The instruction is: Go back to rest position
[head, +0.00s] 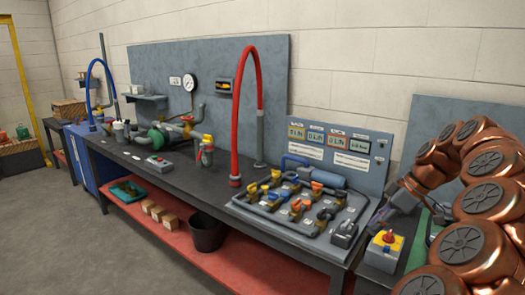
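My copper-coloured arm is folded at the right edge of the head view. My gripper (386,218) seems to be the dark grey part at the arm's left end, pointing down and left beside the right end of the valve panel. It is small and its fingers are not clear, so I cannot tell whether it is open or shut. No held object can be made out. No motors with readable tags can be made out.
A long dark workbench (185,187) runs along the wall. A grey panel (345,232) on it carries several coloured valves. A red hose (238,110) arches behind. The grey floor (110,245) is clear at left.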

